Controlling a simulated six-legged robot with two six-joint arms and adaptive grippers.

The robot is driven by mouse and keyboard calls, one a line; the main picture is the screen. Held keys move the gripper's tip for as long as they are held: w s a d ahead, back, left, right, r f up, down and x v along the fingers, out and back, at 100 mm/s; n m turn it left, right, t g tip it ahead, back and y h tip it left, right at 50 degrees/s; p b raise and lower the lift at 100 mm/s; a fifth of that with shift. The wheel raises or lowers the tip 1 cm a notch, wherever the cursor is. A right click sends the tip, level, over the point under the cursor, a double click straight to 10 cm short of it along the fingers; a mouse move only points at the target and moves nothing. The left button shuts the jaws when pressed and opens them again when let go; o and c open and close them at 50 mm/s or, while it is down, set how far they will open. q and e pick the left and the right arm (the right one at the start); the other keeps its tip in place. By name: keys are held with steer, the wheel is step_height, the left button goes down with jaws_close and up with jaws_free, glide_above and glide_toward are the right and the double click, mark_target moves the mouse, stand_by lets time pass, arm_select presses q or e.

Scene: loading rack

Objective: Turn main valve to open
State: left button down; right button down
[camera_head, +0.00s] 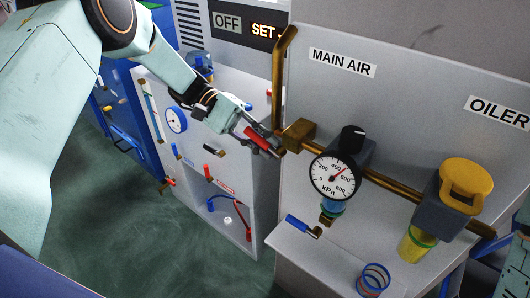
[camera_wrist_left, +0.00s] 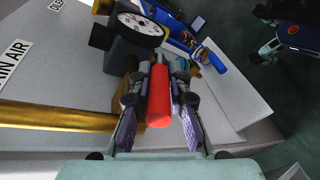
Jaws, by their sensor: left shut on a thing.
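The main valve has a brass body (camera_head: 298,133) on the pipe below the MAIN AIR label (camera_head: 342,62). Its red handle (camera_head: 262,141) points left and slightly up from the body in the head view. My left gripper (camera_head: 254,137) is shut on the red handle. In the left wrist view the red handle (camera_wrist_left: 160,95) lies between the two fingers, with its free end toward the camera. The gripper (camera_wrist_left: 160,105) partly hides the brass valve behind it. My right gripper does not show clearly in either view.
A pressure gauge (camera_head: 335,176) with a black knob (camera_head: 353,139) stands right of the valve. A yellow-topped oiler unit (camera_head: 465,180) is farther right. A vertical brass pipe (camera_head: 279,85) rises close to my left gripper. A lower panel (camera_head: 240,205) carries small handles and hoses.

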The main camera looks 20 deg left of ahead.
arm_select(q)
steer(key=shift+s+f+g+h+b, duration=0.1)
steer(key=shift+f+g+h+b, duration=0.3)
steer(key=shift+h+b, duration=0.65)
steer(key=shift+y, duration=0.25)
steer(key=c, duration=1.3)
jaws_free()
steer(key=shift+r, duration=0.1)
steer(key=shift+a, duration=0.2)
steer(key=v, duration=0.7)
steer(key=shift+a, duration=0.1)
